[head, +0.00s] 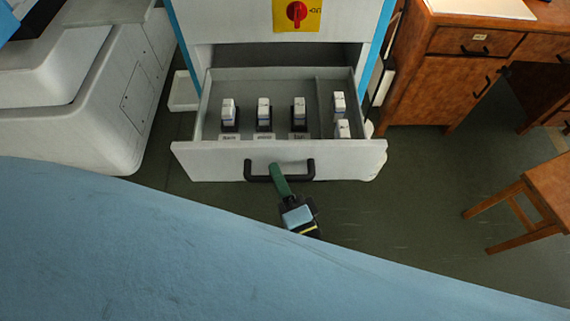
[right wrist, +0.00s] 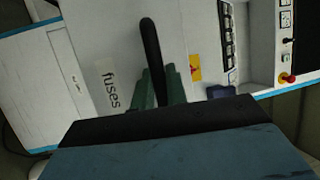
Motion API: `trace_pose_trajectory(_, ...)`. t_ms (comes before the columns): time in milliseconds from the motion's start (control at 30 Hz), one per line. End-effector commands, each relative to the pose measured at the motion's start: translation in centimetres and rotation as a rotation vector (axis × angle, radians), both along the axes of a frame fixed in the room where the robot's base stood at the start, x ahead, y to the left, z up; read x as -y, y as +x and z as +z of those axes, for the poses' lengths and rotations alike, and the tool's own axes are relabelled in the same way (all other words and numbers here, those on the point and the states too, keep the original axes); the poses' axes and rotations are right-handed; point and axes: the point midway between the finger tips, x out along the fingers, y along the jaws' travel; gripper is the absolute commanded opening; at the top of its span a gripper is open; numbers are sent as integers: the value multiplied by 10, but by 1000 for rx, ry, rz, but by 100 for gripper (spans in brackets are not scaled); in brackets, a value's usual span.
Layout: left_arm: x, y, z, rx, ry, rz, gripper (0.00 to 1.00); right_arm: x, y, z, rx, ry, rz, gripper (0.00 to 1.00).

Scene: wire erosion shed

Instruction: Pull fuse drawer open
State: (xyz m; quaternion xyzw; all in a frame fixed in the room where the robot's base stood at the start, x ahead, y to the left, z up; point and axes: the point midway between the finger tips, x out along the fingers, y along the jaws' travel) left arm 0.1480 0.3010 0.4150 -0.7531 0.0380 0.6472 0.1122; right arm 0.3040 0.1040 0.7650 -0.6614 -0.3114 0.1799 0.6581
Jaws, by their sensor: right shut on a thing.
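The fuse drawer (head: 205,158) is pulled out of the white and blue cabinet, so its inside shows in the head view. It holds several white fuses standing in dark holders, and a divider runs near its right side. The black bar handle (head: 306,175) is on its front. My right gripper (head: 277,172) has green fingers and is shut on the handle. In the right wrist view the handle (right wrist: 151,50) runs between the green fingers (right wrist: 160,85), beside a label reading "fuses" (right wrist: 112,90). My left gripper is not in view.
A red rotary switch (head: 297,12) on a yellow plate sits above the drawer. A white machine (head: 85,120) stands at the left. A wooden desk (head: 425,90) and stool (head: 535,205) stand at the right. Dark floor is free between drawer and stool.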

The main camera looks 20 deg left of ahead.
Motion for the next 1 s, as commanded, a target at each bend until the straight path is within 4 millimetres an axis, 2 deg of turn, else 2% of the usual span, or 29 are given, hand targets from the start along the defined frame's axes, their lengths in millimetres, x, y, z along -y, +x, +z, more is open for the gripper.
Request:
trace_pose_trajectory(333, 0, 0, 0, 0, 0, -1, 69, 1, -1, 0, 1, -2, 0, 0)
trace_pose_trajectory(367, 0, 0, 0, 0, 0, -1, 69, 1, -1, 0, 1, -2, 0, 17)
trace_pose_trajectory(500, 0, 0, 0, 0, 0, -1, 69, 0, -1, 0, 1, -2, 0, 35)
trace_pose_trajectory(833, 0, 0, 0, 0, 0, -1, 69, 2, -2, -1, 0, -1, 0, 36)
trace_pose_trajectory(1000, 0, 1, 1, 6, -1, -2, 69, 17, -8, -5, -2, -4, 0, 36)
